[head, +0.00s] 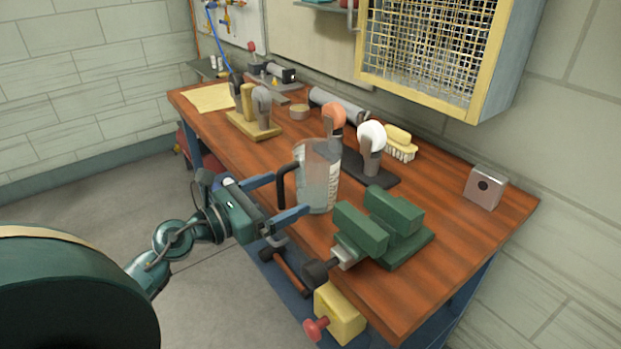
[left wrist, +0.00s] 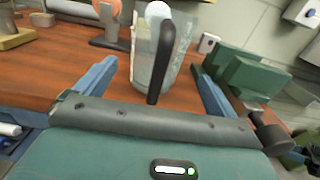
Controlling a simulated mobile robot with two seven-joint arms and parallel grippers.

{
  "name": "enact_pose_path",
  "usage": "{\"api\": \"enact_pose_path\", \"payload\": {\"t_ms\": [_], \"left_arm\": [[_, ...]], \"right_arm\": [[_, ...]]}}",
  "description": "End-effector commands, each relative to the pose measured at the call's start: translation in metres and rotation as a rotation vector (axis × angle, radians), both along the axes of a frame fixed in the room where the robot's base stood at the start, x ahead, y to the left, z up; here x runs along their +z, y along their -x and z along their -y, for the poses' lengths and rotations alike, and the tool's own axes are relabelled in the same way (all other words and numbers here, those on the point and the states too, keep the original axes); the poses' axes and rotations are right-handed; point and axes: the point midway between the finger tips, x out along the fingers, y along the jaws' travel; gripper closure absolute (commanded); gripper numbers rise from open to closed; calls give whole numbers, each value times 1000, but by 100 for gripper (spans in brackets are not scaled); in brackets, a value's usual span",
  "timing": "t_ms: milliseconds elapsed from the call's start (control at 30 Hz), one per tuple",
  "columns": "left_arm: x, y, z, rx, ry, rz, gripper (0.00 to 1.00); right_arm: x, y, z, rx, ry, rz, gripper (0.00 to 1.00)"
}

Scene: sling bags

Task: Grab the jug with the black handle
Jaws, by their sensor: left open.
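The jug (head: 320,178) is clear, with a black handle (head: 285,184) on its left side, and stands upright near the front edge of the wooden workbench (head: 456,262). My left gripper (head: 285,197) is open, its blue fingers on either side of the handle. In the left wrist view the jug (left wrist: 145,62) is straight ahead, with its black handle (left wrist: 163,60) pointing toward me between the spread fingers (left wrist: 155,85). I cannot tell whether any finger touches it. My right gripper is not in view.
A green vise (head: 382,228) sits just right of the jug. Close behind are an orange-topped tool (head: 334,120) and a white-topped one (head: 372,138) on a dark base. A silver box (head: 485,187) stands at the right, with bare bench before it.

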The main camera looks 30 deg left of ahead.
Motion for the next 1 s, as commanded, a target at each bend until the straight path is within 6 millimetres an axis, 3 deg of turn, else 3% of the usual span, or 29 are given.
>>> {"api": "enact_pose_path", "payload": {"t_ms": [333, 667, 1000], "left_arm": [[-6, -42, 14, 1, 3, 2, 5], [-8, -49, 17, 1, 1, 0, 5], [-8, -48, 17, 0, 1, 0, 32]], "right_arm": [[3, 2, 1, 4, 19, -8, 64], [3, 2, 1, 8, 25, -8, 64], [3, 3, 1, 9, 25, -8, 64]]}}
